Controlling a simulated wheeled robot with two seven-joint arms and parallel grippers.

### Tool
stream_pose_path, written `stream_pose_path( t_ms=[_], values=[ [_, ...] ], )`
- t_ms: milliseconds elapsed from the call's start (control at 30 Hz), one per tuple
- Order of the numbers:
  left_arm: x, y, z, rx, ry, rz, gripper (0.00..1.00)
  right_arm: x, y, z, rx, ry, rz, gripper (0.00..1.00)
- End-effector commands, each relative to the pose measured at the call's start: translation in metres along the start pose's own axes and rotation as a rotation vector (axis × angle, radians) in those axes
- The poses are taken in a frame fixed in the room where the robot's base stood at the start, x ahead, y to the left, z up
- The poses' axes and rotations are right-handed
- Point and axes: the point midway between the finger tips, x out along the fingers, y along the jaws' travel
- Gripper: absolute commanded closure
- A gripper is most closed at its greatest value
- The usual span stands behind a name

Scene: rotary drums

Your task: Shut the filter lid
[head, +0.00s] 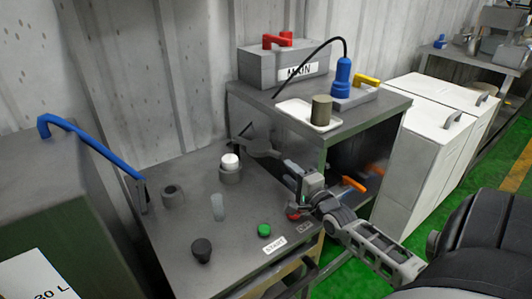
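A grey round cup (231,176) stands on the metal table with a white cylinder (230,160), which looks like a filter, sticking up out of it. Behind and to the right of it is a flat dark-grey piece (261,147), which looks like the filter lid swung open, off the cup. My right gripper (287,166) reaches in from the lower right, with its tips close to the right end of that piece. I cannot tell whether they touch it or how far apart the fingers are. My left gripper is not in view.
On the table stand another grey cup (172,196), a translucent cylinder (218,207), a black knob (201,251), a green button (264,230) and a red button (293,213). A blue lever (92,145) rises at left. A cabinet with a white tray (293,115) stands behind my gripper.

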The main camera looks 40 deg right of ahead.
Motion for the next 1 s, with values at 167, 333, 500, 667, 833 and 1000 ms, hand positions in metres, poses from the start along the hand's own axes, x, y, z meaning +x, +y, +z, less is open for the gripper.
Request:
stream_pose_path(
  t_ms=[167, 333, 500, 667, 833, 1000],
  values=[
    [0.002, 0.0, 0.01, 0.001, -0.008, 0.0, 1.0, 0.042, 0.0, 0.0, -0.001, 0.0, -0.004, 0.62],
    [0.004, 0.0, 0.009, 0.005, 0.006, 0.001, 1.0, 0.078, 0.001, 0.0, -0.002, 0.0, -0.002, 0.62],
    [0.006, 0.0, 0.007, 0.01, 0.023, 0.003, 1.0, 0.104, 0.001, 0.0, -0.002, 0.0, -0.001, 0.62],
    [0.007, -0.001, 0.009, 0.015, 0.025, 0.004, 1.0, 0.118, 0.001, 0.0, -0.002, -0.001, 0.0, 0.62],
    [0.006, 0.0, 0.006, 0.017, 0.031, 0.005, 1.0, 0.122, 0.001, 0.0, -0.002, 0.0, 0.001, 0.62],
    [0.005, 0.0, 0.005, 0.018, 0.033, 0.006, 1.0, 0.122, 0.0, 0.0, -0.002, 0.0, 0.001, 0.62]
  ],
)
